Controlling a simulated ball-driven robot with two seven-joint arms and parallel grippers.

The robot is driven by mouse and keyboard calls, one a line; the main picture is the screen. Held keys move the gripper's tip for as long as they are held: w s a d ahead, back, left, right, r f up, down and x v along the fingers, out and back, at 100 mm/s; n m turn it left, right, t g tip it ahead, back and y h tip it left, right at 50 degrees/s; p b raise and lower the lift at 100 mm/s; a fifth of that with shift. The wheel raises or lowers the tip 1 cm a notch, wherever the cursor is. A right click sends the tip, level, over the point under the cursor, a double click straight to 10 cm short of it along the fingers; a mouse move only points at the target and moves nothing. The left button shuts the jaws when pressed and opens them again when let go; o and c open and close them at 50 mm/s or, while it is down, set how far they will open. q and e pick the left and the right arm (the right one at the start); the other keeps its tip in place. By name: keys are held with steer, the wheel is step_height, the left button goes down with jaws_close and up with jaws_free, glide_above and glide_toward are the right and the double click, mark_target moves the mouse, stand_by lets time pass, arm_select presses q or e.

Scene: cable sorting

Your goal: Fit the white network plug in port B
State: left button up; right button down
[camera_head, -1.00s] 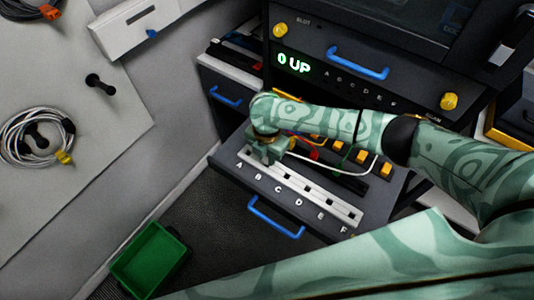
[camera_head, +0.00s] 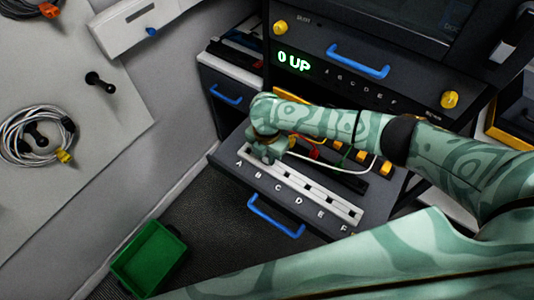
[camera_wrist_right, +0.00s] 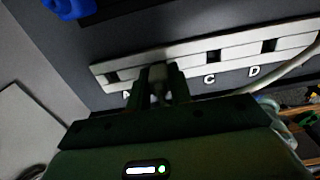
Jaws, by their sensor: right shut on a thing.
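My right gripper (camera_head: 268,157) is over the left end of the white port strip (camera_head: 322,199), near the letters A and B. In the right wrist view, the gripper (camera_wrist_right: 162,88) is shut on the white network plug (camera_wrist_right: 158,74), with its fingertips at the strip (camera_wrist_right: 190,54). Port A (camera_wrist_right: 112,77) shows open left of the fingers, and port C (camera_wrist_right: 213,56) open to the right. Port B is hidden behind the plug and fingers, so I cannot tell how deep the plug sits. A white cable (camera_head: 340,170) runs right from near the gripper. My left gripper is not in view.
Behind the strip are several yellow-orange plugs (camera_head: 386,168) with coloured cables. A blue handle (camera_head: 275,217) is on the drawer front. The display (camera_head: 294,62) reads "0 UP". A green bin (camera_head: 148,258) stands at lower left, and a coiled cable (camera_head: 38,136) hangs on the left panel.

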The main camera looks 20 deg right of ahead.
steer(key=shift+f, duration=0.25)
stand_by(0.3)
steer(key=c, duration=0.7)
jaws_free()
step_height(320, 180, up, 7)
steer(key=p, duration=0.7)
stand_by(0.3)
